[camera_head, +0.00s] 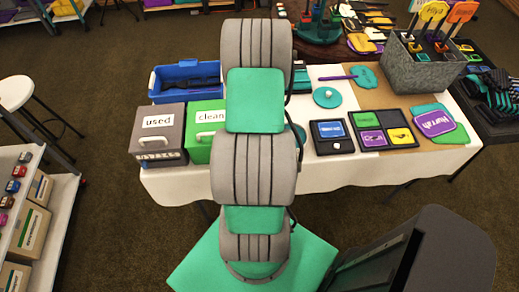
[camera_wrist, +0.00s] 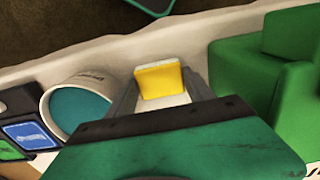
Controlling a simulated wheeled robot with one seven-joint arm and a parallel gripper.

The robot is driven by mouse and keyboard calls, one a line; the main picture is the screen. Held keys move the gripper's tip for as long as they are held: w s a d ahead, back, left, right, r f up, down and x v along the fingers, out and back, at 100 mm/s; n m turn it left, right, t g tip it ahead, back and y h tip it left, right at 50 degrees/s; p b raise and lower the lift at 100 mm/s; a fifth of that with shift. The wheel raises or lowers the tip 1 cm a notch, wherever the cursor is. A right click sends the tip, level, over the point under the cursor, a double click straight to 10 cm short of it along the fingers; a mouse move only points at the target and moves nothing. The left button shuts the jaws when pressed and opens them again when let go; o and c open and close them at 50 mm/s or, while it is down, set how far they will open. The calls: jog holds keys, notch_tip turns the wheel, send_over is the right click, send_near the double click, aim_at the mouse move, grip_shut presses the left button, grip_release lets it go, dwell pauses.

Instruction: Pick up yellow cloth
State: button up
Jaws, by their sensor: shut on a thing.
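The cloth is near the edge of the white-covered table. In the head view my own arm blocks the gripper, and I cannot make out the cloth there.
In the wrist view a white round tub with a teal inside (camera_wrist: 78,107) is left of my gripper, and a green box (camera_wrist: 245,80) is close on the right. The head view shows grey "used" (camera_head: 158,135) and green "clean" (camera_head: 205,130) boxes on the white-covered table (camera_head: 180,183).

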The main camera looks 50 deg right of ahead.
jog(key=shift+d+r, duration=0.1)
jog(key=shift+r, duration=0.4)
jog(key=s+a+r+b, duration=0.1)
jog(key=s+r, duration=0.3)
jog(key=s+a+r+b, duration=0.1)
jog(key=s+a+r, duration=0.1)
jog(key=s+r, duration=0.2)
jog(key=s+a+r+b, duration=0.1)
jog(key=s+r, duration=0.3)
jog(key=s, duration=0.1)
jog(key=shift+s+a, duration=0.15)
jog(key=shift+a, duration=0.15)
